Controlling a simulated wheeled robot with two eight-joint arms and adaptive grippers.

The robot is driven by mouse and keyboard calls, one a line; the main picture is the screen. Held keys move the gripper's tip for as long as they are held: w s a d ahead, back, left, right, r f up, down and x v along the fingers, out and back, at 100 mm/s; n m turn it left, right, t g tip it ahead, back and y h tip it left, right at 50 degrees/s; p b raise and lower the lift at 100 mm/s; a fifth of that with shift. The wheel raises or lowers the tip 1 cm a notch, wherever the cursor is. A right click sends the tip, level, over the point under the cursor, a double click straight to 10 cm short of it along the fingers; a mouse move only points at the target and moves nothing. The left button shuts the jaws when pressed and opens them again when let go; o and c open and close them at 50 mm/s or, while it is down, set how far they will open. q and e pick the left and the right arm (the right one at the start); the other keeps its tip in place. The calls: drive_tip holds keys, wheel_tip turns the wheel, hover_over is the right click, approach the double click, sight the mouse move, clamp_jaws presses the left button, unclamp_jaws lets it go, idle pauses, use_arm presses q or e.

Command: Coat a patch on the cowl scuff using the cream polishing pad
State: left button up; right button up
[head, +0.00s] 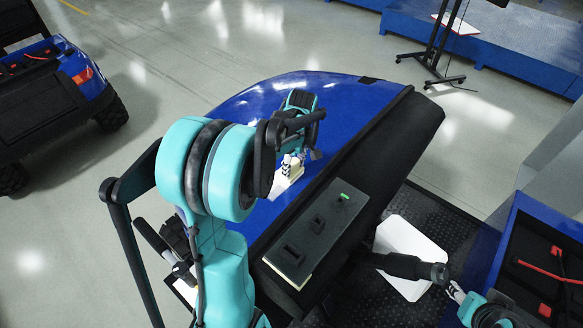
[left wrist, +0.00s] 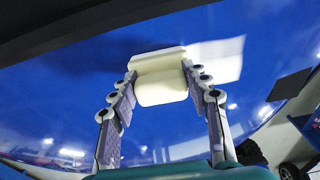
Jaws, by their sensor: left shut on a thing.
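The blue cowl (head: 240,115) lies across the middle of the head view, and its glossy surface fills much of the left wrist view (left wrist: 60,100). My left gripper (left wrist: 158,72) is shut on the cream polishing pad (left wrist: 162,91), with a finger on each side of it. The pad is at or close above the cowl; I cannot tell if it touches. A pale patch, the cowl scuff (left wrist: 222,57), shows just beyond and right of the pad. In the head view my left gripper (head: 291,165) is over the cowl, partly hidden by my arm. My right gripper (head: 456,292) is at lower right, its jaws too small to judge.
A dark box with a green light (head: 316,231) rests on the black part beside the cowl. A white panel (head: 418,245) and a black cylindrical part (head: 405,266) lie near my right gripper. A blue tray (head: 535,250) stands at right. A blue vehicle (head: 50,95) stands at left.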

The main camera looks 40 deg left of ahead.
use_arm(q)
drive_tip(key=shift+s+a, duration=0.1)
drive_tip(key=shift+s, duration=1.6)
drive_tip(key=shift+w, duration=0.9)
drive_tip(key=shift+w+b, duration=0.3)
drive_tip(key=shift+w, duration=0.45)
drive_tip(key=shift+s, duration=1.55)
drive_tip(key=shift+w, duration=1.55)
